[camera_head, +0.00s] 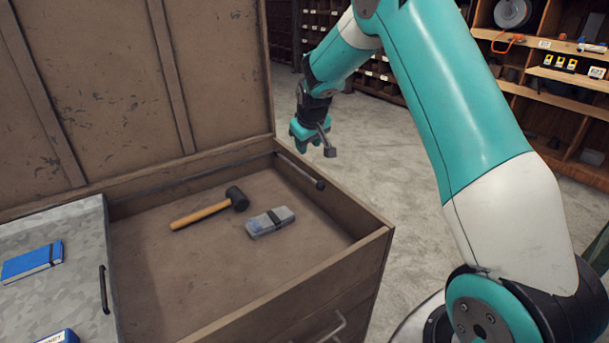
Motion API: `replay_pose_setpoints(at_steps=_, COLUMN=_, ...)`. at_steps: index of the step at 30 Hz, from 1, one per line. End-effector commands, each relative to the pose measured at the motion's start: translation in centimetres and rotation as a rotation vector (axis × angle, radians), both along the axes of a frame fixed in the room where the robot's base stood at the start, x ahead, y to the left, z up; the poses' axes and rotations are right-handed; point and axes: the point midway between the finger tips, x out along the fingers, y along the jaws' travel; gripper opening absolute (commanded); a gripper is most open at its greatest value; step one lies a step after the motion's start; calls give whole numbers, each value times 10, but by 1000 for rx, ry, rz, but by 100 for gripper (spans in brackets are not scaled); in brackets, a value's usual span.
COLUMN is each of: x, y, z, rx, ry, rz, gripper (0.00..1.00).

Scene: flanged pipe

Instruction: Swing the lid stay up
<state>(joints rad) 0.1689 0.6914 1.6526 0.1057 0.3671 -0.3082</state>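The lid stay (298,169) appears to be the thin rod lying low along the right inner wall of the wooden chest, with a dark knob (320,185) at its near end. The chest's lid (90,90) stands open, upright at the back. My gripper (318,147), teal with dark parts, hangs in the air just beyond the chest's right wall, above and apart from the rod in the picture. Nothing is seen held in it. Its fingers are too small and angled to tell how far apart they are.
Inside the chest lie a mallet (207,210) and a grey-blue block (270,221). A grey panel with a dark handle (103,289) covers the left part and bears a blue notebook (31,262). Shelves (560,85) stand at the back right.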

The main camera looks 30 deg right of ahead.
Motion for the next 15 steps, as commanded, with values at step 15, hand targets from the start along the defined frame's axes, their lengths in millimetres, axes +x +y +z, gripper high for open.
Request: replay_pose_setpoints(at_steps=15, x=44, y=-18, z=-105, rx=2, ry=3, rz=1, gripper=38)
